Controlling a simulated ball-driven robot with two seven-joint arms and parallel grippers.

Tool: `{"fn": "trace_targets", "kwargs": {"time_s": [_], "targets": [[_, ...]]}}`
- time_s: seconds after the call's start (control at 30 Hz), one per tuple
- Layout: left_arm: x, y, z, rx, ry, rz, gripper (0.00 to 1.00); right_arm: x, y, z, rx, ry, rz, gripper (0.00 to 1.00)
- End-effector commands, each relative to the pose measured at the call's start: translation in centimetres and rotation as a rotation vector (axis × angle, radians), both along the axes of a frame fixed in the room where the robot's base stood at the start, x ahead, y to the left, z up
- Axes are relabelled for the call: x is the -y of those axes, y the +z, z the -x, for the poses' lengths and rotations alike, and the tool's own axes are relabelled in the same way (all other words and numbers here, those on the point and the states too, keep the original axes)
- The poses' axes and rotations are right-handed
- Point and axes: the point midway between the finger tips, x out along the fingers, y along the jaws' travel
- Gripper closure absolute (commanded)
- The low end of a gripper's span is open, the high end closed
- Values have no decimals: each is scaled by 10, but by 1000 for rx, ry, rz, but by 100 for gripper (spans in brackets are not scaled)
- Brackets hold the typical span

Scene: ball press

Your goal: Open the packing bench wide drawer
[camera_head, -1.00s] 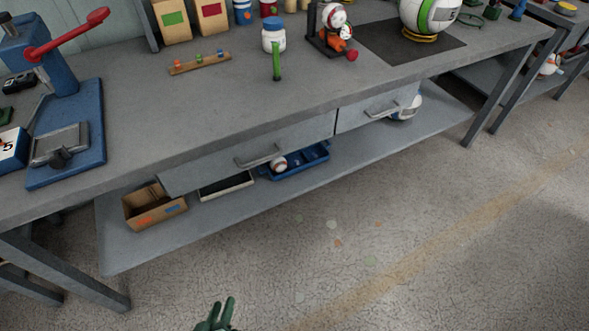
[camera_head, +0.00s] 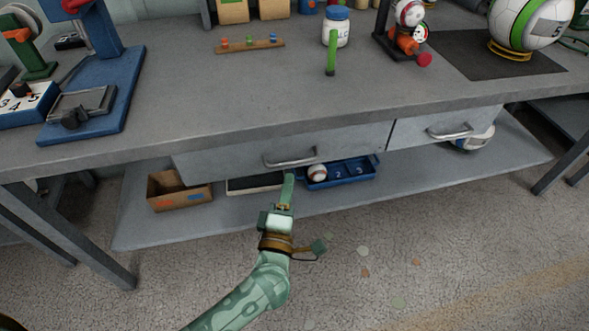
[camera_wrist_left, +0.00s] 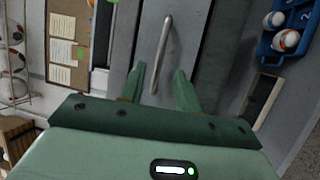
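The wide drawer (camera_head: 345,141) is the longer grey front under the bench top, left of a narrower drawer. It looks shut. Its metal bar handle (camera_head: 291,162) is in the middle of its front. My left gripper (camera_head: 288,181) is just below and in front of the handle in the head view. In the left wrist view, my left gripper (camera_wrist_left: 159,70) is open, with its two green fingers apart. The handle (camera_wrist_left: 164,45) lines up lengthwise between the fingers, and its near end reaches the gap. I cannot tell whether they touch. My right gripper is not in view.
The narrower drawer (camera_head: 420,127) has its own handle. On the lower shelf (camera_head: 140,230) are a cardboard box (camera_head: 180,193), a shallow tray and a blue bin (camera_head: 345,177) with a baseball. A blue press (camera_head: 115,75) stands on the bench top.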

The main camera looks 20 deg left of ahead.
Motion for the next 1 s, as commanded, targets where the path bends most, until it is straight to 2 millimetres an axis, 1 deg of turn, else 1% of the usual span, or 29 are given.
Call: {"fn": "trace_targets", "kwargs": {"time_s": [0.03,0.1,0.2,0.3,0.43,0.67,0.7,0.77,0.8,1.0], "targets": [[-2,-2,-11,-1,2,1,68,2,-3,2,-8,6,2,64],[-5,1,-25,-1,1,-1,68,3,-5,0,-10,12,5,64],[-8,4,-40,-1,1,-2,68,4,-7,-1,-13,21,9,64],[-10,7,-49,-1,-1,-2,68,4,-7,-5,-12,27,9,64],[-11,9,-54,-1,0,-1,68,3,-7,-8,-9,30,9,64],[-11,9,-54,-1,0,-2,68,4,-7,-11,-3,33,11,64],[-11,9,-54,-1,0,-2,79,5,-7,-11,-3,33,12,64],[-11,9,-54,-1,0,-2,95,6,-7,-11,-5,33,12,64],[-11,9,-54,-1,0,-2,100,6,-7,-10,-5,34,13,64],[-11,9,-53,-1,-1,-2,100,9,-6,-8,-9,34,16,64]]}}
